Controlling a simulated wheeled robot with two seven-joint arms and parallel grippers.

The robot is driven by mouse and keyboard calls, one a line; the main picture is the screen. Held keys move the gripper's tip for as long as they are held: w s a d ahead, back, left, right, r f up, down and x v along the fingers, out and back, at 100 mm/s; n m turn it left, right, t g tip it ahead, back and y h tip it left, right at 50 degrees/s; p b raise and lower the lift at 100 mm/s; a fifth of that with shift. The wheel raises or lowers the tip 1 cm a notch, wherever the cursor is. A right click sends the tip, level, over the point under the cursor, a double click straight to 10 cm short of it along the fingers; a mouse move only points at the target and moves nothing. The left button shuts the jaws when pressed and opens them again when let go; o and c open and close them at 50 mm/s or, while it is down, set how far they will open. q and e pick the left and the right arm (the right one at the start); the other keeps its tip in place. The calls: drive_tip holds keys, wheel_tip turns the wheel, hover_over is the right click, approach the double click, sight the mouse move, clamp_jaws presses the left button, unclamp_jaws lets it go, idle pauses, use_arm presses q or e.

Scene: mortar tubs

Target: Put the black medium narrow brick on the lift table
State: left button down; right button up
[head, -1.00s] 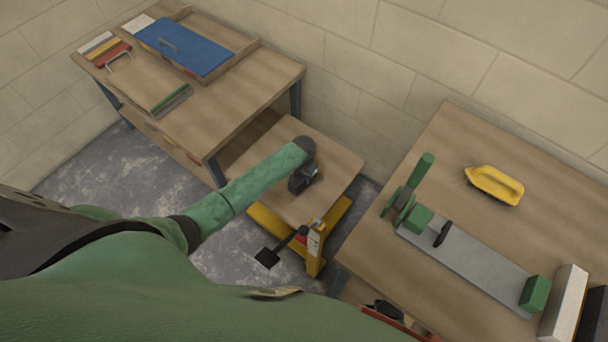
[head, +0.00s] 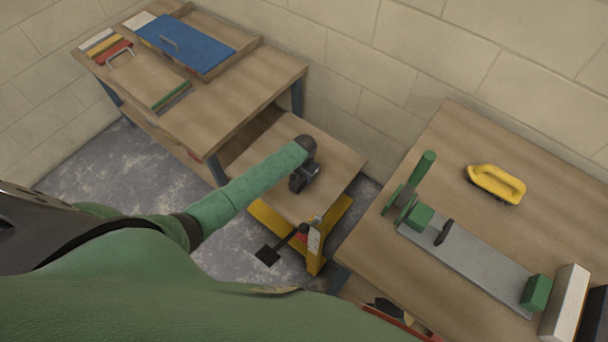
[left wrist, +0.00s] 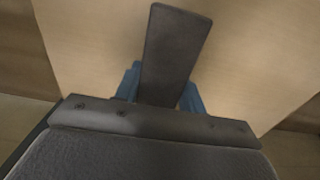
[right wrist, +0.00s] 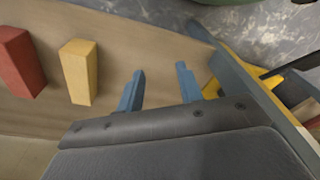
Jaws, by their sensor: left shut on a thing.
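The black medium narrow brick (left wrist: 172,50) is between the blue fingers of my left gripper (left wrist: 160,88), which is shut on it. In the head view my left gripper (head: 304,178) is over the wooden top of the lift table (head: 338,165), and the brick is mostly hidden there. The left wrist view shows the pale lift table top (left wrist: 90,40) behind the brick. I cannot tell whether the brick touches it. My right gripper (right wrist: 160,84) is open and empty in the right wrist view, above a wooden surface.
A workbench (head: 250,95) with a blue panel (head: 185,45) stands at the left.

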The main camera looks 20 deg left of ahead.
use_arm(q)
drive_tip(key=c, duration=0.8)
unclamp_jaws()
drive_tip(key=shift+o, duration=0.2)
drive_tip(key=shift+r, duration=0.3)
wheel_tip(320, 180, up, 6)
drive_tip(key=shift+r+b, duration=0.1)
drive_tip(key=shift+b, duration=0.6)
drive_tip(key=shift+r, duration=0.55)
use_arm(e)
drive_tip(key=shift+w+a+r, duration=0.2)
drive_tip(key=shift+r, duration=0.75)
drive_tip(key=shift+w+a+r, duration=0.15)
drive_tip(key=shift+r, duration=0.8)
drive_tip(key=shift+w+a+r, duration=0.2)
drive_tip(key=shift+r, duration=0.75)
